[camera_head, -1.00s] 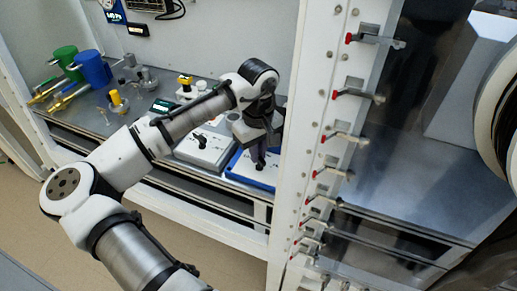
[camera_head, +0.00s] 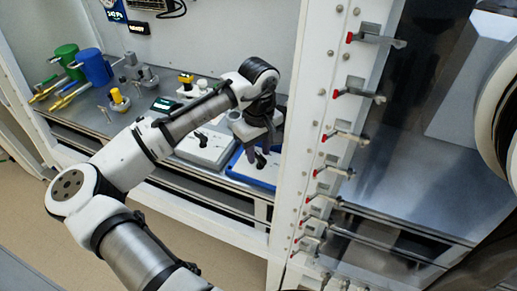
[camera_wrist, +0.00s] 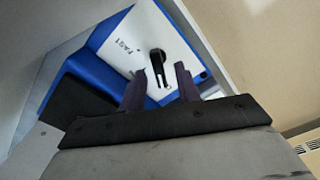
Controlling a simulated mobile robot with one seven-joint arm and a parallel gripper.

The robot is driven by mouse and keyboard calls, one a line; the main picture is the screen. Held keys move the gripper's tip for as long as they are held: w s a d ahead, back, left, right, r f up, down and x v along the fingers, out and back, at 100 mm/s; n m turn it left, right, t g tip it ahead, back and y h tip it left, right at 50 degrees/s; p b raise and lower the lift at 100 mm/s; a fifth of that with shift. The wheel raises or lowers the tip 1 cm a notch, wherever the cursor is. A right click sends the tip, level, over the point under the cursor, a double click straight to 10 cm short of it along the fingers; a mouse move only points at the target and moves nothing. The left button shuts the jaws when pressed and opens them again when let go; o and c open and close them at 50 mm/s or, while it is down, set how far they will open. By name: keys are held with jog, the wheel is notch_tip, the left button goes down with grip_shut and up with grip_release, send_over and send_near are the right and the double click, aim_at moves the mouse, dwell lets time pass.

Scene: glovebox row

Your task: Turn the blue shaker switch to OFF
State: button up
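The blue shaker (camera_head: 236,167) sits on the deck right of a grey unit, with a white top panel (camera_wrist: 128,55). In the wrist view the panel shows the word FAST, upside down or tilted, left of the black switch (camera_wrist: 157,62). The switch lever points down in that picture, toward my gripper. My gripper (camera_wrist: 160,84) is open, one dark finger on each side of the lever's near end, with visible gaps. I cannot tell its exact height above the panel. The switch also shows in the head view (camera_head: 260,160). No OFF label is readable.
A similar grey unit with a black switch (camera_head: 203,147) stands left of the shaker. A white cabinet post (camera_head: 300,130) with several red-tipped latches stands close on the right. Blue (camera_head: 95,67) and green (camera_head: 66,56) cylinders and small fittings stand at the far left.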

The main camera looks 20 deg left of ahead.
aim_at(259, 154)
notch_tip(259, 154, up, 14)
jog(key=b, duration=0.2)
dwell(0.4)
jog(key=shift+f, duration=0.1)
dwell(0.5)
